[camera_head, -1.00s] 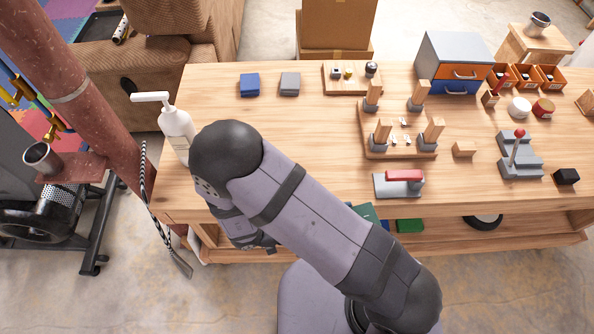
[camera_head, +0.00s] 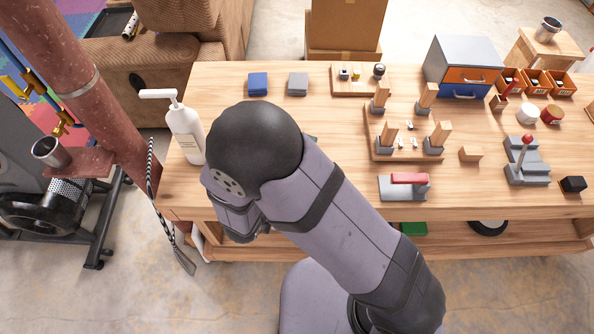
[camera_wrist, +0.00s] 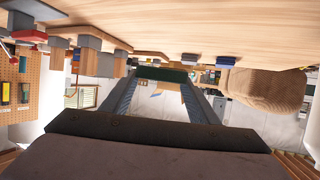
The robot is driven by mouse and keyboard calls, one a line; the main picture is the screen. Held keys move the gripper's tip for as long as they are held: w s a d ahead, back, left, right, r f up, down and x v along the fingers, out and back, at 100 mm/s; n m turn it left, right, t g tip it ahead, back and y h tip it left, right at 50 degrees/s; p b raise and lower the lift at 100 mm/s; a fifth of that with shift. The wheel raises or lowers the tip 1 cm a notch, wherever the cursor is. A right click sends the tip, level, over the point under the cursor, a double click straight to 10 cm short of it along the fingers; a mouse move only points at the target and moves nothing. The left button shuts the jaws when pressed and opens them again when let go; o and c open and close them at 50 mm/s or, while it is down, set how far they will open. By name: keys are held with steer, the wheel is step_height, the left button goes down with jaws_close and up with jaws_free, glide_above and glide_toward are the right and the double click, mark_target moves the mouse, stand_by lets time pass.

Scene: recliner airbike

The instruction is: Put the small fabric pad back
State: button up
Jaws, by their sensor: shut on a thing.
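My gripper (camera_wrist: 163,82) is shut on a dark green pad (camera_wrist: 165,75), which sits between the two finger ends in the wrist view. In the head view my arm hides the gripper. A blue pad (camera_head: 258,84) and a grey pad (camera_head: 298,84) lie side by side near the back edge of the bench (camera_head: 225,130). Whether the held pad touches the bench cannot be told.
A white pump bottle (camera_head: 186,132) stands left of my arm. A wooden block with upright pegs (camera_head: 378,150) and a red-handled grey tool (camera_head: 404,187) are to the right. A green item (camera_head: 413,228) lies on the lower shelf. The bench in front of the pads is bare.

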steer(key=shift+f, duration=2.85)
steer(key=shift+f, duration=2.1)
steer(key=shift+f, duration=0.2)
steer(key=o, duration=1.1)
steer(key=shift+o, duration=0.2)
steer(key=shift+r, duration=0.1)
